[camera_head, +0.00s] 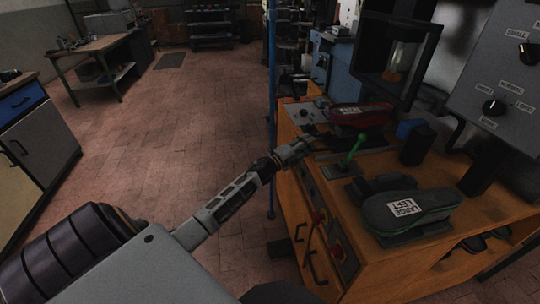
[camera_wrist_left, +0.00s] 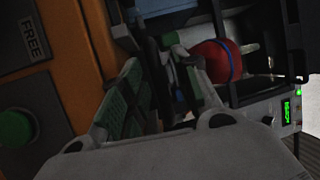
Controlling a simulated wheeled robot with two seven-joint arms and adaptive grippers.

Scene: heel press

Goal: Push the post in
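I cannot tell for sure which part is the post. A green upright lever (camera_head: 356,149) stands on a small plate on the wooden bench (camera_head: 292,183). My left gripper (camera_head: 312,143) is at the bench's left edge, left of the lever and below the red shoe form (camera_head: 362,114) in the picture. In the wrist view my left gripper (camera_wrist_left: 160,98) shows its fingers apart, with green pads. Dark parts show between and beyond them; contact is unclear. My right gripper is out of view.
A grey-green shoe form (camera_head: 408,210) lies at the bench's front. A control panel (camera_head: 506,70) with knobs stands at right. A blue pole (camera_head: 272,75) rises beside the bench.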

